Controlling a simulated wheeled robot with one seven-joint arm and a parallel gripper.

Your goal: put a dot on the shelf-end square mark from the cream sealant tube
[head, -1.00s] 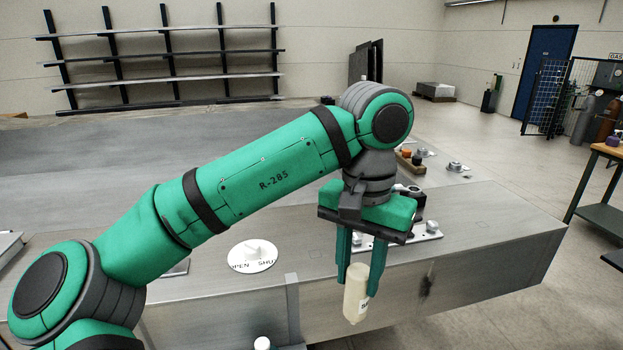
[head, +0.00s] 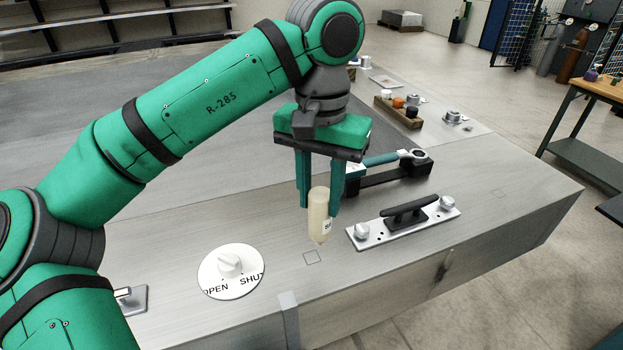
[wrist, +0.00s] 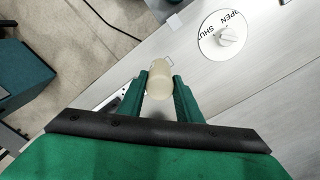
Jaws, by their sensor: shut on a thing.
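The cream sealant tube (head: 318,213) hangs nozzle down between the fingers of my gripper (head: 319,198), which is shut on it. In the wrist view the tube (wrist: 159,82) is seen from above between both fingers. A thin square mark (head: 312,258) is on the grey metal top, just in front of and slightly left of the nozzle, and looks undotted. The nozzle appears a little above the top, but the exact gap is hard to tell. The mark is partly covered by the tube in the wrist view. A second, fainter square (head: 500,194) lies further right.
A white OPEN/SHUT dial (head: 231,270) is left of the mark. A black cleat on a plate (head: 403,222) stands close to the right. Behind it is a green-handled tool (head: 385,160) in a black holder. The front edge is near.

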